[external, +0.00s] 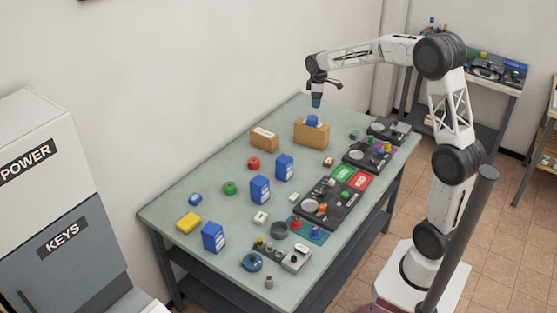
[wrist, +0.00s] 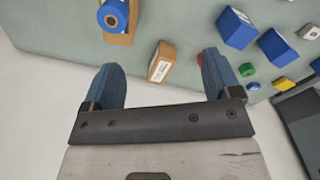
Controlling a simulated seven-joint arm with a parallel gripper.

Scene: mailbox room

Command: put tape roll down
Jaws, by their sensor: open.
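A blue tape roll (external: 312,121) sits on top of a cardboard box (external: 312,134) near the back of the table. My gripper (external: 317,101) is above the roll in the external view. I cannot tell the exact height of the fingers over the roll.
A second cardboard box (external: 264,139) stands left of the first. Several blue boxes (external: 259,190), a red ring (external: 254,163) and a green ring (external: 230,188) occupy the table (external: 178,205). Dark panels (external: 333,200) line its right side. Bare surface lies between the items.

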